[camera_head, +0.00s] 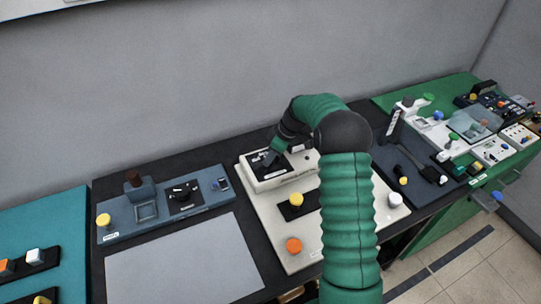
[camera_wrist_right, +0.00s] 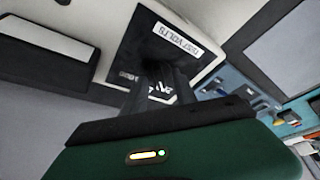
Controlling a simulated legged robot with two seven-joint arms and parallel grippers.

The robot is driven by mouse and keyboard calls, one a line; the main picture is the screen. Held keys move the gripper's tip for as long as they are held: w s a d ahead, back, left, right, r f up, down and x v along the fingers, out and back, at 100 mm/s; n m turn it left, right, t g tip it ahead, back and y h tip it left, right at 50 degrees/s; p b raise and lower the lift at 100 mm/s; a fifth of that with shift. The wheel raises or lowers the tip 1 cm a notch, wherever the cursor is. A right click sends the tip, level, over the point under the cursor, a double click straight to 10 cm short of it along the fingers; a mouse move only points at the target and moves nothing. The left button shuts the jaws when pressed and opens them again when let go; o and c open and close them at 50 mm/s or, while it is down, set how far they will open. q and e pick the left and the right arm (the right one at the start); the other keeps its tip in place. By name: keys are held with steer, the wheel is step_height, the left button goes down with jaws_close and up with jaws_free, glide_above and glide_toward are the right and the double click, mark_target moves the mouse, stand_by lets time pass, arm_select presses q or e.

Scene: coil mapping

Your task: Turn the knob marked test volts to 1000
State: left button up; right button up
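The test volts panel is a black plate (camera_wrist_right: 140,48) on a raised white box (camera_head: 262,181), with a white label reading TEST VOLTS (camera_wrist_right: 178,38). My right gripper (camera_head: 271,156) is over this plate, its dark fingers (camera_wrist_right: 158,75) reaching down to the middle of it. The knob is hidden in shadow behind the fingers, so I cannot tell its setting or whether the fingers grip it. Some white dial markings (camera_wrist_right: 162,92) show by the fingers. My left gripper is in neither view.
The white board (camera_head: 262,222) also carries a yellow knob (camera_head: 296,200), an orange knob (camera_head: 294,245) and a white knob (camera_head: 395,200). A blue-grey panel (camera_head: 215,199) with a black dial (camera_head: 184,196) lies left. A dark mat with tools (camera_head: 410,165) lies right. A grey wall stands behind.

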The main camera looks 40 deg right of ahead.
steer(key=shift+c, duration=0.4)
jaws_close()
